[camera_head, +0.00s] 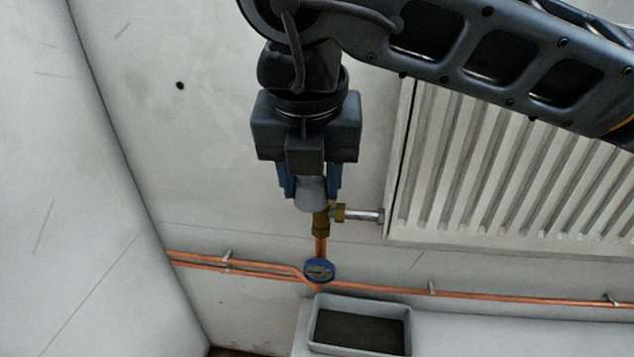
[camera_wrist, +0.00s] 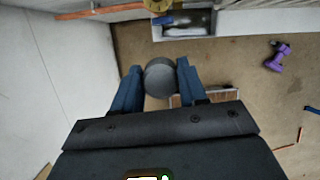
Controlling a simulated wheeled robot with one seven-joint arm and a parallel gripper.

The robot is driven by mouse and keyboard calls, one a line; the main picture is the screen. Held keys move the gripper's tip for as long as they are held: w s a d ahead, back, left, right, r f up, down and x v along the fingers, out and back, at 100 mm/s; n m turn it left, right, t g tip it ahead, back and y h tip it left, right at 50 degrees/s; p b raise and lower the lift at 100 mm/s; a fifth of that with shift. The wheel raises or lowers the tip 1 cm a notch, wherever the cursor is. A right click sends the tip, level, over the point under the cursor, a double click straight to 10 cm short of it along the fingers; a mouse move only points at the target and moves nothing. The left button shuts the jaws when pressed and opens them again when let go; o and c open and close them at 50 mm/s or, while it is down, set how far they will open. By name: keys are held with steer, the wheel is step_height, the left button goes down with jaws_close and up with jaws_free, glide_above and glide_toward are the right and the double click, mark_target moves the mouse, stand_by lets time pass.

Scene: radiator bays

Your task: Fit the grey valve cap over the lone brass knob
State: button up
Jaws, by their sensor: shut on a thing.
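The grey valve cap (camera_head: 311,194) is a short round piece between the blue fingers of my gripper (camera_head: 310,186). My gripper is shut on it and points downward. In the wrist view the cap (camera_wrist: 160,78) sits between both fingertips (camera_wrist: 158,82). In the head view the brass valve (camera_head: 321,222) shows just below the cap, and its top is hidden behind it. In the wrist view the brass piece (camera_wrist: 158,6) is at the top edge, with a clear gap between it and the cap. I cannot make out the knob itself.
A white radiator (camera_head: 510,170) hangs to the right, joined to the valve by a short pipe. Copper pipes (camera_head: 470,293) run along the wall with a blue-rimmed gauge (camera_head: 319,271). A grey tray (camera_head: 409,327) stands below. A purple tool (camera_wrist: 278,57) lies on the floor.

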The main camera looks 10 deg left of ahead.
steer(key=shift+w+d+f, duration=0.1)
steer(key=shift+w+f, duration=0.15)
steer(key=shift+w, duration=1.1)
steer(key=shift+w+f, duration=0.2)
steer(key=shift+w, duration=1.15)
steer(key=shift+w+d+f, duration=0.1)
steer(key=shift+w+f, duration=0.15)
steer(key=shift+w, duration=1.1)
steer(key=shift+w+f, duration=0.7)
steer(key=shift+w, duration=0.2)
steer(key=shift+w+f+b, duration=0.25)
steer(key=shift+f+b, duration=0.35)
steer(key=shift+f, duration=0.1)
steer(key=shift+f+b, duration=1.35)
steer(key=shift+f, duration=0.15)
steer(key=o, duration=1.6)
steer(key=shift+c, duration=0.2)
steer(key=shift+r, duration=0.1)
